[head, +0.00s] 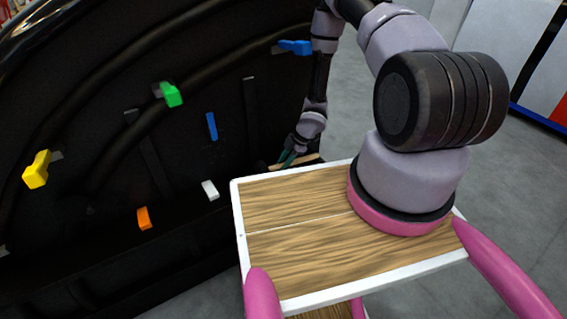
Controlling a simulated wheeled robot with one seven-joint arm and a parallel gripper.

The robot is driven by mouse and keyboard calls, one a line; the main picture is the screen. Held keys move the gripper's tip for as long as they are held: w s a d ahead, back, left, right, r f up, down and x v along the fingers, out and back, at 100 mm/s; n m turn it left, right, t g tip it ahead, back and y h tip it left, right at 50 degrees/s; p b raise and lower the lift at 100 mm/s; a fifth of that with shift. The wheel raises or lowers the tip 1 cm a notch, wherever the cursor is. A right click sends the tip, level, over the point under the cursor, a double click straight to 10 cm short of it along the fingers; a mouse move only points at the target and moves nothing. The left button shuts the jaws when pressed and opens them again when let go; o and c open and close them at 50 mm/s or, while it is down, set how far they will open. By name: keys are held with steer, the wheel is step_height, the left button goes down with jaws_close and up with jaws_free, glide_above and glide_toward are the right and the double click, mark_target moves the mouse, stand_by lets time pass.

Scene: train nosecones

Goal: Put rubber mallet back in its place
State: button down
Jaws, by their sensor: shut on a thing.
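My gripper (290,156) is low beside the black nosecone shell, just past the far edge of the wooden top. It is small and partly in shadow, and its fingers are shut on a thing. A thin tan bar (306,159) lies across at the fingertips and looks like the wooden handle of the rubber mallet. The mallet's head cannot be made out; it is either hidden by the wooden top's edge or lost in the dark. The mallet's place cannot be told from this view.
The black nosecone shell (80,110) fills the left, with yellow (36,170), green (171,94), orange (143,217), white (210,190) and blue (211,126) pieces on its inside. Another blue piece (295,47) is near my arm. Grey floor (345,110) is clear on the right.

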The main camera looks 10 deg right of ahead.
steer(key=c, duration=0.6)
jaws_free()
steer(key=v, duration=1)
steer(key=shift+s+d+r, duration=0.1)
steer(key=shift+d+r, duration=0.05)
steer(key=shift+r, duration=0.2)
